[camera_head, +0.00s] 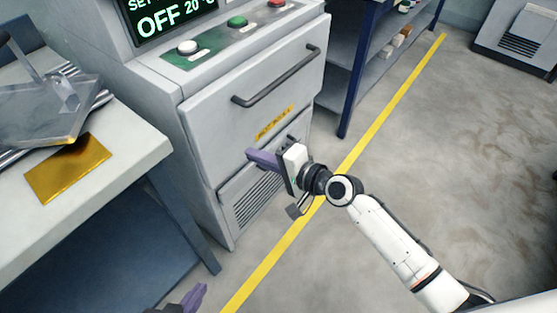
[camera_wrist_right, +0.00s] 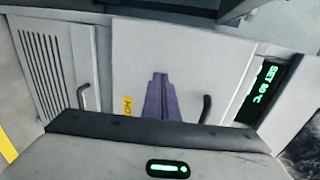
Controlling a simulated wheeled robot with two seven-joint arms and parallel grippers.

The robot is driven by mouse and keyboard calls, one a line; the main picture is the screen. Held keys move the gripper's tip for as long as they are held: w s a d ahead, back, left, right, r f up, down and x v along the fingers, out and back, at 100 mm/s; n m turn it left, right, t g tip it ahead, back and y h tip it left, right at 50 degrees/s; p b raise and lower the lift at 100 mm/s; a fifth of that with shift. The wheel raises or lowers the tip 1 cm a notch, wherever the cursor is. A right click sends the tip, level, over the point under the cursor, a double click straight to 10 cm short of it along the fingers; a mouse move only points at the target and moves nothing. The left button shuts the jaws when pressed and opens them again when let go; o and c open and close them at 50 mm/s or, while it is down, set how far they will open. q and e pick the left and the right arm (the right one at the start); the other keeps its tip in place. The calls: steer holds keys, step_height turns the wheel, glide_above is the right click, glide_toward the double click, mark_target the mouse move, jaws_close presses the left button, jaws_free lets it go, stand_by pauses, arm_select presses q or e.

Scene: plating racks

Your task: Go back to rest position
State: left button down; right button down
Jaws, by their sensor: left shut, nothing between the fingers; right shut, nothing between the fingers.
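My right gripper (camera_head: 252,156) is in front of the lower part of a grey machine (camera_head: 225,110), and its purple fingers point left. In the right wrist view its fingers (camera_wrist_right: 160,82) are together with nothing between them, over the machine's front panel. My left gripper (camera_head: 196,294) shows only as a purple fingertip at the bottom edge of the head view, below the table's right end. It is shut and holds nothing visible; most of it is out of frame.
The machine has a dark bar handle (camera_head: 278,78), a green display and push buttons. A table (camera_head: 130,150) at the left bears a gold sheet (camera_head: 68,168) and a clear and metal item (camera_head: 45,95). Blue-framed shelves (camera_head: 350,100) stand behind. The floor at right is clear.

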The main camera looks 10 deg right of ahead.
steer(key=v, duration=0.6)
steer(key=s+d+f+n+g+h, duration=0.1)
steer(key=s+d+f+n+h, duration=0.2)
steer(key=s, duration=0.8)
steer(key=s+d+f+n+g+h, duration=0.1)
steer(key=s+d+f+n+h, duration=0.3)
steer(key=s+d+f+n, duration=0.2)
steer(key=s+f+n, duration=0.2)
steer(key=s+f, duration=0.2)
steer(key=f, duration=0.2)
steer(key=shift+s+d+f, duration=0.3)
steer(key=shift+s+d, duration=0.1)
